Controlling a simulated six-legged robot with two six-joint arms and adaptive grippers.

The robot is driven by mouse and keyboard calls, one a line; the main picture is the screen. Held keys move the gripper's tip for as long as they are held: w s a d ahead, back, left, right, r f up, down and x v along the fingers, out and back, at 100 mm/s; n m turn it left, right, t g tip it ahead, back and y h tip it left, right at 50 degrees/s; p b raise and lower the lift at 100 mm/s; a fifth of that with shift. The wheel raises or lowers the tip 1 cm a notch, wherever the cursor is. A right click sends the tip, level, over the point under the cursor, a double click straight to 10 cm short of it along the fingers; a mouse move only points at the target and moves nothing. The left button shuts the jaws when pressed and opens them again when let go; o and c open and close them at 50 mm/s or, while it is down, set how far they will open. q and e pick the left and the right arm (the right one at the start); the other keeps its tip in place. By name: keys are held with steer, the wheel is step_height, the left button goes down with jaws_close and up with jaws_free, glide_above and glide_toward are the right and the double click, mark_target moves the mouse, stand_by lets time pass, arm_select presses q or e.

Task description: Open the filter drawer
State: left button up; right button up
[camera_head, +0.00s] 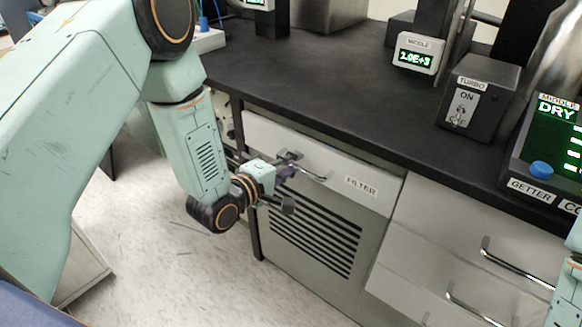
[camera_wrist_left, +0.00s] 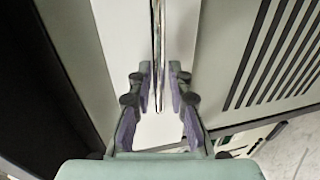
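The filter drawer (camera_head: 338,177) is a pale panel labelled FILTER under the black counter, above a slatted vent. Its metal bar handle (camera_head: 313,177) is partly hidden by my left gripper. My left gripper (camera_head: 290,185) is at the handle, coming from the left. In the left wrist view the handle bar (camera_wrist_left: 158,50) runs between the two open fingers (camera_wrist_left: 159,88), with a gap visible on each side. I cannot tell whether the drawer front is quite flush. My right gripper is not in view; only a bit of my right arm shows at the right edge.
The black counter (camera_head: 330,90) overhangs the drawer and carries a TURBO switch box (camera_head: 478,95) and gauge displays. Below the counter at right, other drawers have metal handles (camera_head: 515,262). The vent (camera_head: 315,240) lies under the filter drawer. Speckled floor (camera_head: 180,280) is clear at left.

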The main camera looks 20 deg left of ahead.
arm_select(q)
jaws_close()
stand_by(0.9)
